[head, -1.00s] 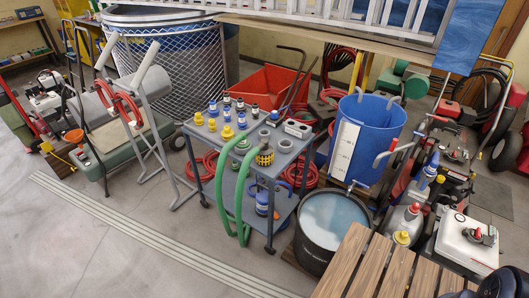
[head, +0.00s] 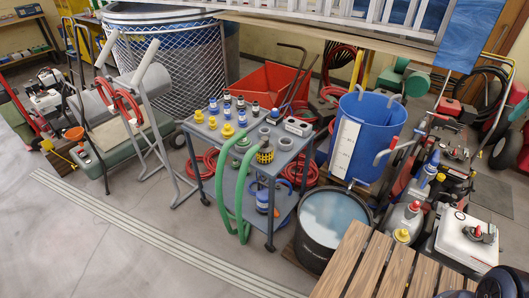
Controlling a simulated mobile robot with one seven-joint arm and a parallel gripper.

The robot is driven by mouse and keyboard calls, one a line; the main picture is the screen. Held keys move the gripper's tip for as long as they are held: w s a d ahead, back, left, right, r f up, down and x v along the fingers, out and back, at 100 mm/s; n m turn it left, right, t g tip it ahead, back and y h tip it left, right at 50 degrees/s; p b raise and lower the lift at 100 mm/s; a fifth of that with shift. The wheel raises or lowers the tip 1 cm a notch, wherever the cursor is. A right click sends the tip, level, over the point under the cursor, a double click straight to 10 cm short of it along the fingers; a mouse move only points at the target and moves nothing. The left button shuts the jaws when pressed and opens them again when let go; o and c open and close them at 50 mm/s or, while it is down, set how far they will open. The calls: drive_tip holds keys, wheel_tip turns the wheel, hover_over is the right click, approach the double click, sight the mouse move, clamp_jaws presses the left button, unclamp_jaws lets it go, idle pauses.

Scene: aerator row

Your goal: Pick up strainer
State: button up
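The likely strainer is a yellow and black perforated cylinder (head: 265,155) near the front right edge of the grey cart's top (head: 205,131). It stands beside the green hose (head: 222,180) and just in front of small grey cups. Its lower end and contact with the top are hard to make out at this size. My gripper is not in view. A dark rounded shape in the bottom right corner may be part of my arm, but I cannot tell.
A black drum of water (head: 334,222) and a blue barrel (head: 371,125) stand right of the cart. A slatted wooden bench (head: 372,270) is at the front. The floor at front left is clear.

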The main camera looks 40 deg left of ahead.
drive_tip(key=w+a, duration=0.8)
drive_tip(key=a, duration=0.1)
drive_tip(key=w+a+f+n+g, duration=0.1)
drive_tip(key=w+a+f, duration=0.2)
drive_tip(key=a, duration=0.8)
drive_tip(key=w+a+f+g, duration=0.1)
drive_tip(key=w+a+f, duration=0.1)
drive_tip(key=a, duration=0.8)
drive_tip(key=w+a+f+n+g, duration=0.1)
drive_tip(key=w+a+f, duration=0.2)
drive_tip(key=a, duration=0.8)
approach(265, 146)
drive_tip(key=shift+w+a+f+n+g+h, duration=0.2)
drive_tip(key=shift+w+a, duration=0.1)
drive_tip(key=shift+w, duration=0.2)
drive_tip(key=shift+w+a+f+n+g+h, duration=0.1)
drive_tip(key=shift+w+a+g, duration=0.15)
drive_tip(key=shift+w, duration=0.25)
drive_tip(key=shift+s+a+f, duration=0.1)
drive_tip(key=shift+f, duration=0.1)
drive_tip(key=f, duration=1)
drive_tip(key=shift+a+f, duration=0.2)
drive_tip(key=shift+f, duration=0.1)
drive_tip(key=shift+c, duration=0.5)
